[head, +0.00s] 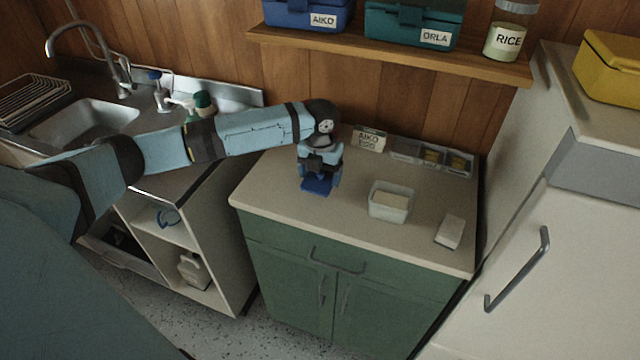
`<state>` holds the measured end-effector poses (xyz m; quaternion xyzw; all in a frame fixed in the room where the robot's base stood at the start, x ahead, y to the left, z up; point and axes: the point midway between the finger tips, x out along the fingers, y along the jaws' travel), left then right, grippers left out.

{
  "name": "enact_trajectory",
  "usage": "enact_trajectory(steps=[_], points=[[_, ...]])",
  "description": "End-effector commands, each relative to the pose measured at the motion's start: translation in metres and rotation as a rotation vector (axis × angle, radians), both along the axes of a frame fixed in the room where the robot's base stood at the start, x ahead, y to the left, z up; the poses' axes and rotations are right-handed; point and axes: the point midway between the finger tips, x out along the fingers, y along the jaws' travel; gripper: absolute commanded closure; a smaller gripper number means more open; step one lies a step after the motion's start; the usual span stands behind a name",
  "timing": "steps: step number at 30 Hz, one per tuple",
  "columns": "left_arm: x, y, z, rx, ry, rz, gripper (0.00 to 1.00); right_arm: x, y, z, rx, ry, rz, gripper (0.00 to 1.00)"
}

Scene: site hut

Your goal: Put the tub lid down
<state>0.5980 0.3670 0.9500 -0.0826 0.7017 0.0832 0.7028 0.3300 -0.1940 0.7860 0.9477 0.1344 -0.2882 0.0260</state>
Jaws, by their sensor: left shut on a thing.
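My left gripper (319,173) points down over the left part of the green cabinet's counter. It is shut on a small flat dark blue piece, which I take to be the tub lid (316,187). The lid is low, close to the counter top; I cannot tell whether it touches. The fingers hide part of it. An open white tub (388,212) stands to the right of the gripper, with a pale block inside. My right gripper is not in view.
A white block (450,231) lies near the counter's right front. A sign card (369,139) and a sectioned tray (405,151) stand at the back. A shelf (390,48) with boxes and a jar hangs above. The counter's front left (275,205) is clear.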

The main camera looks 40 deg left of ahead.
Motion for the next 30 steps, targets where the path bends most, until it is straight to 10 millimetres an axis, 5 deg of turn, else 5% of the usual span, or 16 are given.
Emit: enact_trajectory(steps=[6,18,19,21,30], points=[[-0.001,0.0,-0.035,0.001,0.002,0.0,0.43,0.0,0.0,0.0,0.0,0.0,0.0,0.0],[0.0,0.0,-0.04,0.0,0.001,0.0,0.43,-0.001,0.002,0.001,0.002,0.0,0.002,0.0],[0.0,0.0,-0.04,0.0,0.0,0.0,0.13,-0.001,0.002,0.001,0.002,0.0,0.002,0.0],[0.0,0.0,-0.04,0.0,0.0,0.0,0.0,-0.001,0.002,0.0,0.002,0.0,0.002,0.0],[0.0,0.0,-0.036,0.0,-0.001,0.0,0.0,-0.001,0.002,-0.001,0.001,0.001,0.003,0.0]])
